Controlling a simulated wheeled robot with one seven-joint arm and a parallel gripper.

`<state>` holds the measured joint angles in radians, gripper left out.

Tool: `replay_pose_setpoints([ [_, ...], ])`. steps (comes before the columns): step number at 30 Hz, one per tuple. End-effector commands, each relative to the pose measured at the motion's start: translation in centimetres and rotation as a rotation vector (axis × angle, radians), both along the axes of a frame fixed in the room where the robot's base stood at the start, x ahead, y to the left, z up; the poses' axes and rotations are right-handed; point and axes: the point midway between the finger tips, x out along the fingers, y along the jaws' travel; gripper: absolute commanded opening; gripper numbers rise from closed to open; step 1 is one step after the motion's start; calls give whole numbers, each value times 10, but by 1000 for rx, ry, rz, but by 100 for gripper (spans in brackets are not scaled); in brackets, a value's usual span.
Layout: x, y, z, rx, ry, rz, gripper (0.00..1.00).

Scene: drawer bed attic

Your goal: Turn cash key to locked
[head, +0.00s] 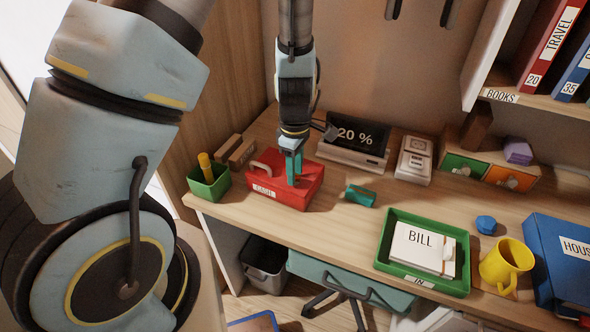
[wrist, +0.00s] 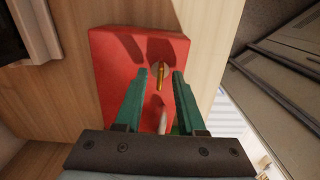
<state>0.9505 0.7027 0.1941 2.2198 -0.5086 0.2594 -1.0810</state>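The red cash box (head: 288,192) stands on the desk at the left, with a white CASH label on its front. It also fills the middle of the wrist view (wrist: 113,62). A small brass key (wrist: 160,77) sits in a round lock on the box's lid; the head view does not show it clearly. My gripper (head: 294,177) points down over the box. Its two teal fingers are apart, one on each side of the key in the wrist view. I cannot tell whether they touch the lid.
A green pen cup (head: 208,183) stands left of the box, and a 20 % display (head: 357,140) stands behind it. A small teal object (head: 360,196) lies to its right. Further right are a green tray (head: 386,255) with a BILL paper and a yellow mug (head: 506,265).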

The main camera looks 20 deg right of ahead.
Motion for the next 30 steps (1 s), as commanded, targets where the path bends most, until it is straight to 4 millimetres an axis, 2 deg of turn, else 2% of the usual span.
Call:
replay_pose_setpoints([
  [8,0,0,7,-1,-2,-1,39],
  [11,0,-1,20,-2,-4,-4,39],
  [21,0,-1,85,-4,-3,-1,39],
  [25,0,-1,100,-2,-1,0,39],
  [30,0,0,108,-1,-1,-2,39],
])
